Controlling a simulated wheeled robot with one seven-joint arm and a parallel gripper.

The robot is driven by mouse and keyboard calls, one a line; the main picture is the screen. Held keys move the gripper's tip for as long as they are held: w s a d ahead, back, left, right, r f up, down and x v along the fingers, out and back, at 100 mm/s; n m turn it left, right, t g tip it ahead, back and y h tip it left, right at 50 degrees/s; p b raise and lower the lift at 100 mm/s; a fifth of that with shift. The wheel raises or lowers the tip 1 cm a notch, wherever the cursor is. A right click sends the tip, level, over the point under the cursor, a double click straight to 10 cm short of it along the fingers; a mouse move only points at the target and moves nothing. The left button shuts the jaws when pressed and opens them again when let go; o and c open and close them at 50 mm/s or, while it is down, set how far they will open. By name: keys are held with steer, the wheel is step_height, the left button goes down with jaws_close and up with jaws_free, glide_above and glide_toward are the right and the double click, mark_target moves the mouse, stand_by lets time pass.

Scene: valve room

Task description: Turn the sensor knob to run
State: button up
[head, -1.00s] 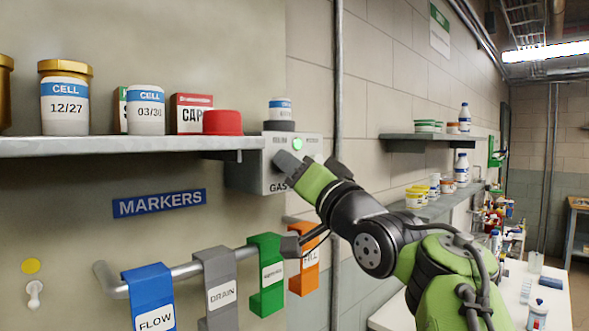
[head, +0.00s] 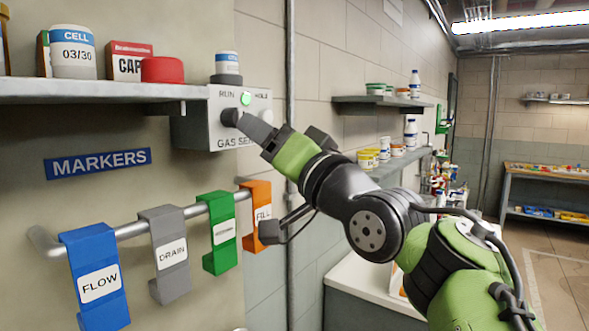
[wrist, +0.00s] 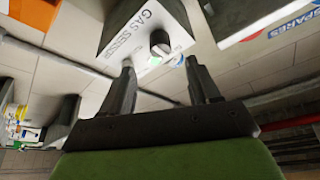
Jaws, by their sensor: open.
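The gas sensor box (head: 222,138) is grey and fixed to the wall at the end of the shelf. Its face reads RUN on the left and HOLD on the right, with a lit green lamp (head: 246,98) between them. The dark round knob (head: 230,117) sits below the lamp. In the wrist view the knob (wrist: 160,41) shows a pale mark; which word it points at I cannot tell. My gripper (head: 246,124) is open close to the box face. In the wrist view the knob lies beyond the gap between its fingertips (wrist: 160,64), apparently not gripped.
A small jar (head: 228,64) stands on top of the box. The shelf (head: 100,90) with containers runs left of it. Below, a rail (head: 130,232) carries FLOW, DRAIN, green and orange FILL tags; my forearm passes near the FILL tag (head: 258,214).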

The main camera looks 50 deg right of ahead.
steer(key=v, duration=0.8)
steer(key=shift+s+b, duration=0.3)
steer(key=shift+b, duration=0.15)
steer(key=shift+a+f, duration=0.1)
steer(key=w+a+f+n+g+y, duration=0.35)
steer(key=a+f, duration=0.35)
steer(key=f, duration=0.4)
steer(key=w+a+f+n+g+y, duration=0.2)
steer(key=w+a+f+g, duration=0.25)
steer(key=a+f, duration=0.4)
steer(key=s+a+f+n+g, duration=0.1)
steer(key=s+f+g, duration=0.1)
steer(key=f, duration=0.4)
steer(key=s+a+f+n+g+h+p, duration=0.1)
steer(key=s+f+g, duration=0.2)
steer(key=f, duration=0.3)
steer(key=s+a+f+n+g, duration=0.1)
steer(key=s+a+f+g, duration=0.1)
steer(key=s+f, duration=0.2)
steer(key=shift+f+n+g, duration=0.35)
steer(key=shift+f+g, duration=0.05)
steer(key=shift+f, duration=0.6)
steer(key=shift+a, duration=0.1)
